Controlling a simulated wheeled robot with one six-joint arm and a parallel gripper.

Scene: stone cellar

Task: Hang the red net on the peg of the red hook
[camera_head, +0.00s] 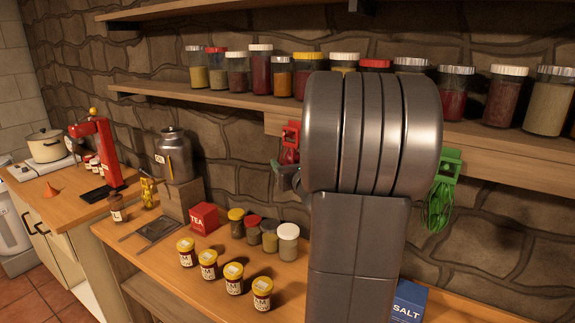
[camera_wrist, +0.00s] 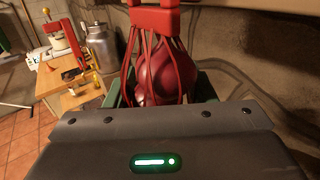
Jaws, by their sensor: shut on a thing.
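The red net (camera_wrist: 160,72), holding dark red round things, hangs upright in the wrist view. Its straps run up to a red block (camera_wrist: 153,18) at the top edge; I cannot tell whether that is the net's top or the red hook. My gripper (camera_wrist: 160,88) is shut on the net, a dark green finger on each side. In the head view, red parts of the net and hook (camera_head: 290,143) show below the shelf, left of my arm, with a bit of my gripper (camera_head: 284,174) beside them. The peg is hidden, so I cannot tell whether the net is on it.
A green hook with a green net (camera_head: 441,190) hangs right of my arm. Jars line the shelf (camera_head: 225,98) above. Yellow-lidded jars (camera_head: 234,279), a red tea box (camera_head: 204,218) and a blue salt box (camera_head: 409,301) stand on the counter below. The stone wall is close behind.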

